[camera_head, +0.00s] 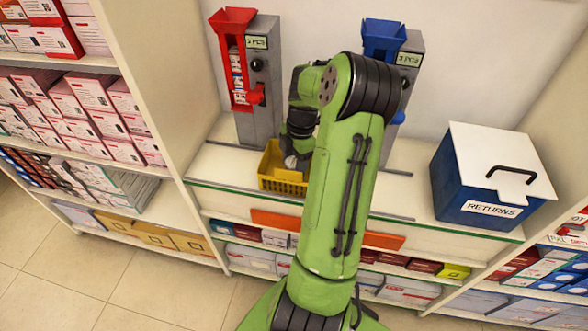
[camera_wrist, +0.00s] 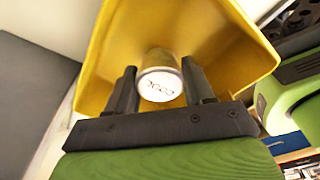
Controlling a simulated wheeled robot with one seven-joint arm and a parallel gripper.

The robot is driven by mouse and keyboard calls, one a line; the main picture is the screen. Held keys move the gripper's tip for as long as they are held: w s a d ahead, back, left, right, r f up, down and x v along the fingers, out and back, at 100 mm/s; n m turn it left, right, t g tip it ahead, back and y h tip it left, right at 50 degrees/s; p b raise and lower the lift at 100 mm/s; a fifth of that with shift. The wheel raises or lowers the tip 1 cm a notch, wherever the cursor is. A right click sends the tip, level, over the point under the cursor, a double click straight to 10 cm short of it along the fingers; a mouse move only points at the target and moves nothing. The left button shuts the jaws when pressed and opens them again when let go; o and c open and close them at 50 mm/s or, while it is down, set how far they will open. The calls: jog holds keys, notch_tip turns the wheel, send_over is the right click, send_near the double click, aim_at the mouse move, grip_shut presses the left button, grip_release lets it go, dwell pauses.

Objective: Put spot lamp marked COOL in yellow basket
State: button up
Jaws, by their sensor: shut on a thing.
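The yellow basket (camera_head: 282,181) stands on the counter below the red dispenser, partly hidden by my green arm. In the wrist view the basket (camera_wrist: 235,60) surrounds the space beyond my fingers. My gripper (camera_wrist: 160,88) is shut on a small round spot lamp (camera_wrist: 160,84) with a white face. Writing on the face looks like COOL, seen at a slant. The lamp is held between the two dark fingers, within the outline of the basket's yellow walls. In the head view the gripper (camera_head: 296,160) is at the basket's opening, and the lamp is hard to make out.
A red dispenser (camera_head: 238,60) stands behind the basket, and a blue dispenser (camera_head: 385,40) stands behind my arm. A blue RETURNS box (camera_head: 485,180) with a white lid is at right. Shelves of boxes (camera_head: 90,100) flank the left. The counter (camera_head: 410,205) between arm and box is clear.

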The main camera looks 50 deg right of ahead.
jog(key=shift+f, duration=0.65)
jog(key=shift+r, duration=0.15)
